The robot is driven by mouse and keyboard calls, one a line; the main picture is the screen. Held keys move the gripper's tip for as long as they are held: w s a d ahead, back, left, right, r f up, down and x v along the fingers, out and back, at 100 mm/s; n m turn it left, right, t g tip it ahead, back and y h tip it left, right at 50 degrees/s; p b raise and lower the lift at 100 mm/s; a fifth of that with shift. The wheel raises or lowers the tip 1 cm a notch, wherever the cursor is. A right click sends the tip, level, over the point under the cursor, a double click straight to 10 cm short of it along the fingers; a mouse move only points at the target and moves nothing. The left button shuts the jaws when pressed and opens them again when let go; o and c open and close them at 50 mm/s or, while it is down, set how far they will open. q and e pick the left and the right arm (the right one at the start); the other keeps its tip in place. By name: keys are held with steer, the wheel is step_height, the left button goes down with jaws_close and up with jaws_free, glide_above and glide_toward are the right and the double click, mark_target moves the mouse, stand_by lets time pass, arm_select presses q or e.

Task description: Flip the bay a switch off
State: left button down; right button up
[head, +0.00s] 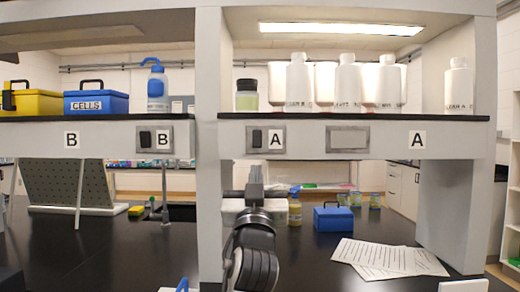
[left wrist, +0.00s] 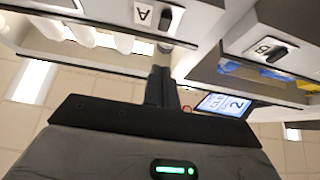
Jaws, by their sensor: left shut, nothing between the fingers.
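The bay A switch (head: 257,138) is a small dark rocker on a grey plate, left of an "A" label (head: 275,139) on the white shelf front. It also shows in the left wrist view (left wrist: 166,18), where the picture is upside down. I cannot tell which way its rocker is set. My left gripper (head: 256,172) is shut and empty, its tips pointing up just below the switch in the head view. In the left wrist view its fingertips (left wrist: 162,48) also appear close to the switch; contact is not clear. My right gripper is not in view.
A similar bay B switch (head: 145,139) sits on the shelf front beyond the white upright (head: 208,150). White bottles (head: 299,82) and a blue CELLS box (head: 96,98) stand above. Papers (head: 388,258) and a small blue box (head: 333,218) lie on the black bench below.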

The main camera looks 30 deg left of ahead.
mark_target(258, 140)
arm_select(q)
steer(key=p+x, duration=0.1)
steer(key=x, duration=0.3)
steer(key=f+p+x, duration=0.1)
steer(key=x, duration=0.3)
steer(key=w+p+x, duration=0.1)
steer(key=x, duration=0.3)
steer(key=shift+a+f, duration=0.2)
steer(key=shift+f, duration=0.15)
steer(key=shift+w+a+f, duration=0.1)
steer(key=shift+w+a, duration=0.2)
steer(key=shift+w, duration=0.3)
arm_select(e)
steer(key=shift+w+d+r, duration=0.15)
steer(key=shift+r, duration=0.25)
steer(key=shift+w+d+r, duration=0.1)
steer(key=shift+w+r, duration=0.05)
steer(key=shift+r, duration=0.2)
arm_select(q)
steer(key=shift+f, duration=0.1)
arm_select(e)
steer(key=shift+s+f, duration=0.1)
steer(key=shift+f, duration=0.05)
